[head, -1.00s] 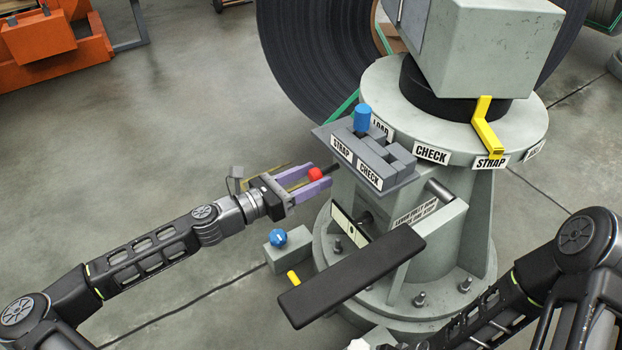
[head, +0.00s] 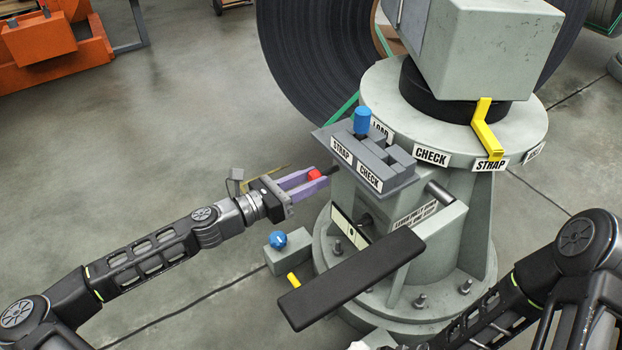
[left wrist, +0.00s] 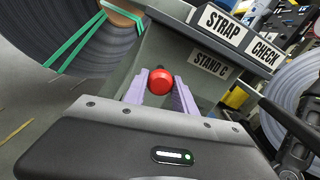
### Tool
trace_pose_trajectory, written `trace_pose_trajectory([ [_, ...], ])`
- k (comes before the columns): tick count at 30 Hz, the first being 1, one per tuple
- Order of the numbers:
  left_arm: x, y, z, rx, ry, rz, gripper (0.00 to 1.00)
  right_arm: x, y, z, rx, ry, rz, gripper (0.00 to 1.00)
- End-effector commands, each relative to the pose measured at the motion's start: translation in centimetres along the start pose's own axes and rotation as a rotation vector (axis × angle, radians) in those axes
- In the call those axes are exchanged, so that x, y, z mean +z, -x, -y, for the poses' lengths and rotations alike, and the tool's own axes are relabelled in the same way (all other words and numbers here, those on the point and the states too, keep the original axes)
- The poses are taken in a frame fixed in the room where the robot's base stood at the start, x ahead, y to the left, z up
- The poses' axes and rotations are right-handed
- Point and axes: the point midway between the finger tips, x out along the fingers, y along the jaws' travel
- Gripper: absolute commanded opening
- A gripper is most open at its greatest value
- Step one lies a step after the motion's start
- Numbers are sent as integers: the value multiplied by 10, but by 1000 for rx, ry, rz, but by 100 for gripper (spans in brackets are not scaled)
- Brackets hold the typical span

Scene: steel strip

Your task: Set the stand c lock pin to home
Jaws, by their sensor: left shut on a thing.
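The lock pin shows as a red round knob (head: 314,175) on a short dark shaft at the left side of the grey stand (head: 447,210). It also shows in the left wrist view (left wrist: 161,81), below a plate reading STAND C (left wrist: 210,64). My left gripper (head: 312,183), with purple fingers, is shut on the red knob, one finger on each side of it. The shaft runs from the knob toward the stand; how deep it sits is hidden. My right gripper is not in view; only its arm shows at the lower right.
Above the knob is a grey gated plate marked STRAP and CHECK with a blue-topped lever (head: 362,121). A black padded bar (head: 352,278) juts out in front. A yellow pointer (head: 486,130) is at STRAP. Open floor lies left.

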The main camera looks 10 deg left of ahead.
Motion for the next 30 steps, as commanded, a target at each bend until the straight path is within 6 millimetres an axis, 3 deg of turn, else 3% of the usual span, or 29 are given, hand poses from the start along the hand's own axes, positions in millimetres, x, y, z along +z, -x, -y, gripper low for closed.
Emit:
trace_pose_trajectory([
  [23, 0, 0, 1, -1, 0, 0, 0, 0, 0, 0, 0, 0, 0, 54],
  [26, 2, -6, 1, -3, 0, 2, 0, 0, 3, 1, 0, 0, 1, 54],
  [30, 5, -29, 2, -5, 3, 5, 0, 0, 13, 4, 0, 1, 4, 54],
])
